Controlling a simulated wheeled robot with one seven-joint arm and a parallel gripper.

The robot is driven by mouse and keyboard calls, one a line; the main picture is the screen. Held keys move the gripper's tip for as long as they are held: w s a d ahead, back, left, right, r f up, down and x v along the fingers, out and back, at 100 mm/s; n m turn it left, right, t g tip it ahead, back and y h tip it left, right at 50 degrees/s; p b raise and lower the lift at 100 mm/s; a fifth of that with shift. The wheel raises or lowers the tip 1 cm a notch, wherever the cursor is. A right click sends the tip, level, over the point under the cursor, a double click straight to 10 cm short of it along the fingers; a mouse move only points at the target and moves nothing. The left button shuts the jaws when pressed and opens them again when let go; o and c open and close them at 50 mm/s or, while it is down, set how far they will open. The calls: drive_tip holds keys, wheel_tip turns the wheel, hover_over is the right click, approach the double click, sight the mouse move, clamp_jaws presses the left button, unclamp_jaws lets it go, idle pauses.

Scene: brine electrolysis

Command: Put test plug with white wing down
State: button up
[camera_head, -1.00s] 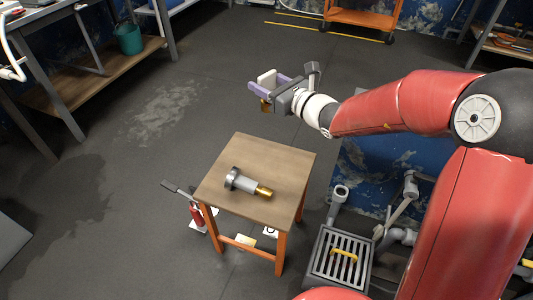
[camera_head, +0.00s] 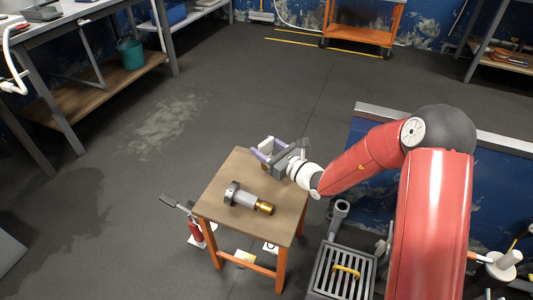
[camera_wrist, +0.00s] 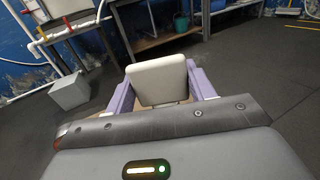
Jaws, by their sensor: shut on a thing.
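My gripper (camera_head: 266,151) is over the far right part of a small wooden-topped stool (camera_head: 228,178) with orange legs. Its purple fingers are shut on the test plug with white wing, whose flat white wing (camera_wrist: 158,82) stands between them in the wrist view. In the head view the plug is mostly hidden by the gripper, with a bit of brass colour showing below it. I cannot tell whether the plug touches the stool top. A second plug, grey with a brass end (camera_head: 248,199), lies on its side on the stool, nearer the camera.
A red extinguisher-like object (camera_head: 196,232) stands at the stool's left leg. A workbench (camera_head: 95,85) stands at the upper left. The stool top's far left part is bare.

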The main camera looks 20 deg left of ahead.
drive_tip(key=shift+f, duration=1.1)
drive_tip(key=o, duration=1.1)
drive_tip(key=shift+f, duration=0.1)
drive_tip(key=shift+r, duration=0.2)
drive_tip(key=v, duration=1.2)
drive_tip(key=shift+f+b, duration=0.1)
drive_tip(key=shift+b, duration=0.25)
